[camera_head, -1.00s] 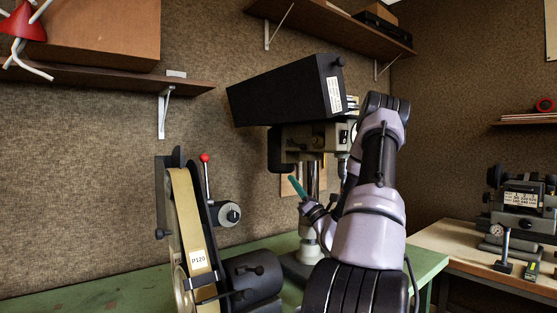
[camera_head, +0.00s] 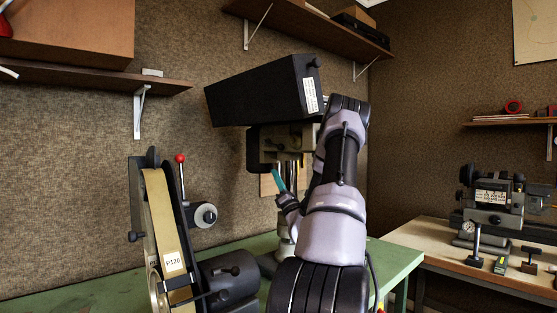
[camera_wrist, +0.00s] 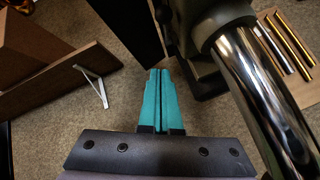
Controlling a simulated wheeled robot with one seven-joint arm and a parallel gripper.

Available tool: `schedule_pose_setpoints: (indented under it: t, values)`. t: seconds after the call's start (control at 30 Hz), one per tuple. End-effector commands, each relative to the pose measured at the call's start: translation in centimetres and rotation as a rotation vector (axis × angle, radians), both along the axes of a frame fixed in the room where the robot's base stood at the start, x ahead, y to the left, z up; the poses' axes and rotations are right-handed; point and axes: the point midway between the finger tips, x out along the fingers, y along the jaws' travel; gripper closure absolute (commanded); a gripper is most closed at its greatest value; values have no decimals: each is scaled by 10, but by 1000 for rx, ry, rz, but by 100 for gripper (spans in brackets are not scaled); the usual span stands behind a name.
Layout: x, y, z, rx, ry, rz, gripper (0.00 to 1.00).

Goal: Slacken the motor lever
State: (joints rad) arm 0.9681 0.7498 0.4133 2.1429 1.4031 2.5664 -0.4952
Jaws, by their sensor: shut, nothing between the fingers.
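The drill press stands on the green bench, with a black belt cover (camera_head: 262,92) on top, a grey-beige head (camera_head: 291,140) and a bright column. I cannot make out the motor lever for certain; my arm hides part of the machine's right side. My gripper (camera_head: 276,177) has teal fingers, points up and left, and sits just below the head, in front of the column. In the wrist view the fingers (camera_wrist: 160,92) are together and empty. The chrome column (camera_wrist: 262,95) runs close on their right, with dark machine parts above; contact is not visible.
A belt sander (camera_head: 170,225) with a red-knobbed lever (camera_head: 181,160) stands left on the green bench (camera_head: 95,297). Shelves (camera_head: 90,80) line the wall. A second table (camera_head: 430,236) at right carries another machine (camera_head: 492,205) and small tools.

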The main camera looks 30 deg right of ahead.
Motion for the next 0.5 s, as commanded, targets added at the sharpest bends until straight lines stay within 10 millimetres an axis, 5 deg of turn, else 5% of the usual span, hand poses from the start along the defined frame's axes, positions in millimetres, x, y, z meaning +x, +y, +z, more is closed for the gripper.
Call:
schedule_pose_setpoints:
  t: [0.23, 0.5]
  values:
    - [38, 0, 39, -3, -3, 1, 100]
    - [22, -20, 63, -1, -1, -2, 100]
